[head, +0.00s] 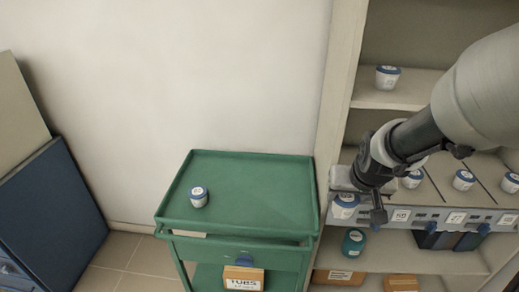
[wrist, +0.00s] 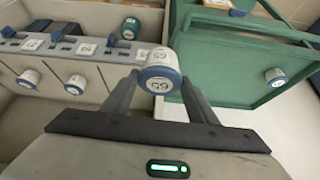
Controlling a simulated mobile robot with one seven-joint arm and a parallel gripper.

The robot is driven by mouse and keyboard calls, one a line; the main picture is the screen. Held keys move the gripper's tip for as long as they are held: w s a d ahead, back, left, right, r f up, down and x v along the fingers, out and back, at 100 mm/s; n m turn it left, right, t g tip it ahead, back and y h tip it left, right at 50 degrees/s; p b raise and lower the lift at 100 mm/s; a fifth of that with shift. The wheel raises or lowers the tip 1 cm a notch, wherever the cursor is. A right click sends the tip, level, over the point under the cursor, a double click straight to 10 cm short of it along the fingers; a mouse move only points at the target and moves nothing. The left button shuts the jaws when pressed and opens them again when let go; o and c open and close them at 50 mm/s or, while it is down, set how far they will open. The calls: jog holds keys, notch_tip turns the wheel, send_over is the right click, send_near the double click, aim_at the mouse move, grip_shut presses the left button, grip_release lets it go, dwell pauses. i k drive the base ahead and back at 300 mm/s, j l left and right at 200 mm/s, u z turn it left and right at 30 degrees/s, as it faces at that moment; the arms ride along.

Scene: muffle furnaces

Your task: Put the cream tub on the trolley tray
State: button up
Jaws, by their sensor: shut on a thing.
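My gripper (head: 375,198) is at the front of the shelf unit, right of the trolley. In the wrist view its fingers (wrist: 158,98) are shut on a cream tub (wrist: 158,72) with a blue lid and a white label on top. That tub also shows in the head view (head: 344,208), partly hidden by the gripper, at the shelf's front left. The green trolley tray (head: 250,181) is left of the shelf and shows in the wrist view (wrist: 222,62). Another cream tub (head: 198,199) with a blue lid stands on the tray's left part.
More blue-lidded tubs (head: 463,180) stand in lanes on the same shelf, behind a labelled front rail (head: 425,216). One tub (head: 387,78) is on the shelf above. A teal tub (head: 354,242) is below. The tray's middle and right are clear. A shelf upright (head: 335,110) stands beside the trolley.

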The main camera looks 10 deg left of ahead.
aim_at(275, 203)
jog(key=i+j+z, duration=0.1)
jog(key=j, duration=0.35)
jog(key=i+j+z, duration=0.1)
jog(key=j, duration=0.4)
jog(key=i+j+z, duration=0.1)
jog(key=j, duration=0.4)
